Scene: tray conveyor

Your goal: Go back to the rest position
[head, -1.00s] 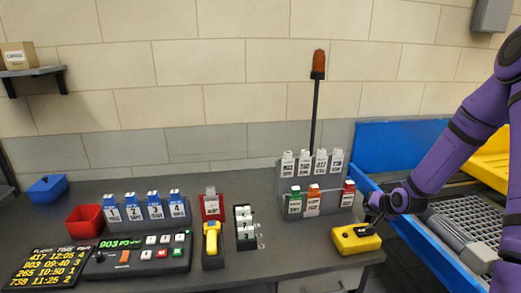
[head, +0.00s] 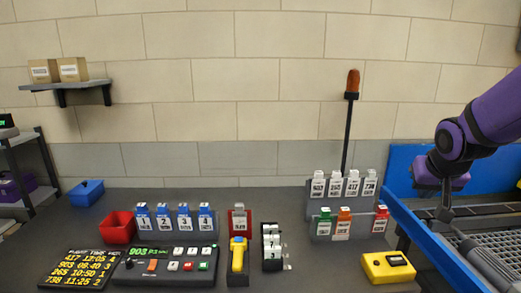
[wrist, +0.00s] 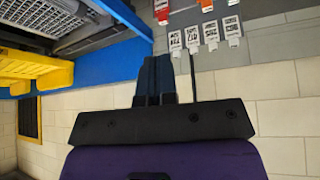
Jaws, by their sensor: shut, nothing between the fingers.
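My gripper (head: 446,208) is in the air at the right of the head view, fingers pointing down, above the conveyor's blue side rail. It is clear of the table and of the yellow box (head: 388,267). In the wrist view my gripper (wrist: 153,72) shows its two dark fingers pressed together, with nothing between them. My purple arm reaches in from the right edge of the head view.
The conveyor (head: 425,235) with its blue rail lies at the right. The grey table carries a tag rack (head: 325,188), a yellow scanner (head: 238,256), a control panel (head: 133,271) and a red bin (head: 118,227). An orange beacon (head: 353,82) stands behind the rack.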

